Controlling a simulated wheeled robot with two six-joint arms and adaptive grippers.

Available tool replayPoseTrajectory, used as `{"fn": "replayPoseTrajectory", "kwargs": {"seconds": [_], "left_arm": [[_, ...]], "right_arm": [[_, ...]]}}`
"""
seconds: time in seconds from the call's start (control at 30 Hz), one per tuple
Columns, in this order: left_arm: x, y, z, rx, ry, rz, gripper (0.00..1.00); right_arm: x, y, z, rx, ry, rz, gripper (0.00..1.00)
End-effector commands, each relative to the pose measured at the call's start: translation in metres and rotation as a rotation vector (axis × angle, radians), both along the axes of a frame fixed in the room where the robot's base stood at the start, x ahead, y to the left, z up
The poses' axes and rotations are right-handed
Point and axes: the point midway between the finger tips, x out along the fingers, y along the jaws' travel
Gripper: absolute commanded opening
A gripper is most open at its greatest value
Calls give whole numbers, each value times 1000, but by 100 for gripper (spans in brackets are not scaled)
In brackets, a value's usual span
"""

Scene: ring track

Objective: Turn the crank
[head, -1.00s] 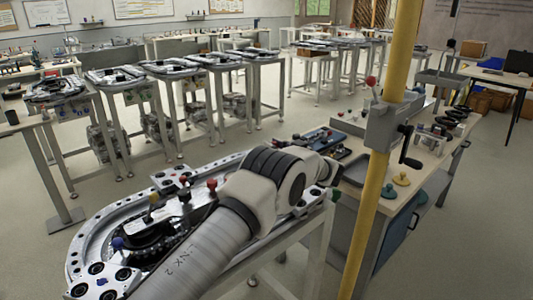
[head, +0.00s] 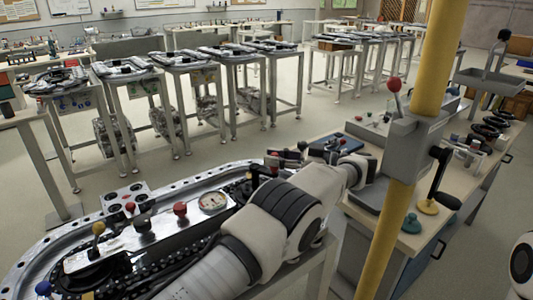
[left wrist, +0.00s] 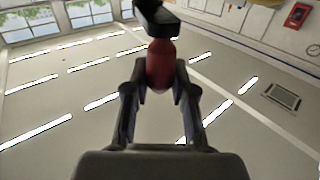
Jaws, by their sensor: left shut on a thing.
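A crank (head: 438,182) with a dark arm and a black grip hangs down from the right side of a grey box (head: 408,150) on the yellow pole. A lever with a red ball knob (head: 394,84) stands on top of this box. In the left wrist view my left gripper (left wrist: 161,85) is shut on a rounded red handle (left wrist: 161,64). A black arm (left wrist: 157,17) joins the handle's top. In the head view my left arm's wrist reaches toward the box; the fingers are not clear there. I cannot tell which part of the mechanism the red handle is. My right gripper is not seen.
The ring track (head: 30,262) with knobs and a gauge lies at the lower left, beside my left arm. A workbench (head: 420,235) with small parts stands right, behind the yellow pole (head: 378,245). Several tables (head: 188,68) stand in a row behind. Floor between is clear.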

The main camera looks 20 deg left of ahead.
Motion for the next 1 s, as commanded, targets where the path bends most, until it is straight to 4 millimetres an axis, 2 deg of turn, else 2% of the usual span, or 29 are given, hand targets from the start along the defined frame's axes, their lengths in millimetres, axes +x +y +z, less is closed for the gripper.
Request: {"fn": "replayPoseTrajectory", "kwargs": {"seconds": [0.43,0.47,0.5,0.53,0.87,1.0], "left_arm": [[-2,-1,-2,-1,3,8,0],[-2,-1,-2,-1,3,8,32],[-2,-1,-2,-1,3,8,46],[-2,-1,-2,-1,3,8,51],[-2,-2,2,0,0,7,51],[-2,-2,22,-1,-2,7,51]], "right_arm": [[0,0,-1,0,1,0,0],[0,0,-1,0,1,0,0],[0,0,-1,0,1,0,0],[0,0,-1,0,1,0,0],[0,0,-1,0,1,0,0],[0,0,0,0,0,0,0]]}}
